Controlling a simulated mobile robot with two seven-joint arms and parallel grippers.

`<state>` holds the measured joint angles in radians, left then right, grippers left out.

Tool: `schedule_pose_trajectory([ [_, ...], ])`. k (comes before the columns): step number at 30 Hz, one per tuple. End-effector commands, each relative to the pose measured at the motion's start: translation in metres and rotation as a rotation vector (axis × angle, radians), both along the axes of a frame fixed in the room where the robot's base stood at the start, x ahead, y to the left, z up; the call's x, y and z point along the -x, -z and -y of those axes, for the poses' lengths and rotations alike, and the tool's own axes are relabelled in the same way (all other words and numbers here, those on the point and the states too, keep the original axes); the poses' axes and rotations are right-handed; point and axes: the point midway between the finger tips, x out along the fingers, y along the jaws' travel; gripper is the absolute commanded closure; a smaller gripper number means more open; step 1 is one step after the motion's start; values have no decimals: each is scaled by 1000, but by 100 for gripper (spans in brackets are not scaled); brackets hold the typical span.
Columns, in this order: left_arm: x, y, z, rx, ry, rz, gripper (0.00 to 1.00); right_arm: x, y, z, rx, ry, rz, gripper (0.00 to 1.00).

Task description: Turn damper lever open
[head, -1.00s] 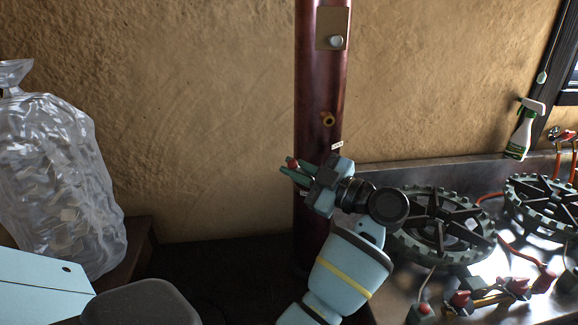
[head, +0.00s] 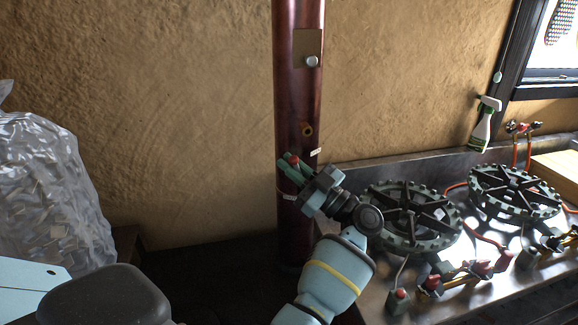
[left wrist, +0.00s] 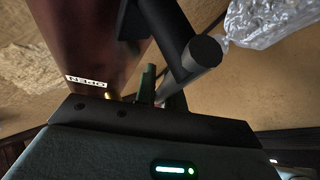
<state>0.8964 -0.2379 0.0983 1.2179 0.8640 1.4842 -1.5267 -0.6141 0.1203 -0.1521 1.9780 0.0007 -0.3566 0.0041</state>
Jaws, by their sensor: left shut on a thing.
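A dark red flue pipe (head: 298,100) stands upright against the clay wall in the head view. A small white label (head: 315,151) is on its right side; in the left wrist view this label (left wrist: 86,81) appears to read OPEN, upside down. My left gripper (head: 291,169) is at the front of the pipe, below the label and to its left, shut on the damper lever (head: 294,160). Only the lever's red end shows clearly; the gripper hides most of the rest. A second pale mark (head: 289,196) is lower on the pipe. My right gripper is not in view.
A metal counter right of the pipe bears two round black burner grates (head: 410,215) (head: 515,192), red-tipped valves (head: 430,284) and a spray bottle (head: 484,125). A clear bag (head: 55,200) stands at the left. A plate with a knob (head: 311,61) is higher on the pipe.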

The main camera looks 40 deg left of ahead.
Motion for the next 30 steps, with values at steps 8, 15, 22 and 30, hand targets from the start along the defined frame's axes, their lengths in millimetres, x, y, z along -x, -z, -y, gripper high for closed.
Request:
schedule_pose_trajectory([
  [8, 0, 1, 0, 1, 1, -1, 88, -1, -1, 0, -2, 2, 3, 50],
  [15, 0, 1, 0, 1, 0, 0, 68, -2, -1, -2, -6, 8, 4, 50],
  [22, 1, 2, -1, 13, -1, 15, 68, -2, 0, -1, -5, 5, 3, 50],
  [30, 11, 16, -11, 147, 0, 170, 68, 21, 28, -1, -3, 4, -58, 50],
])
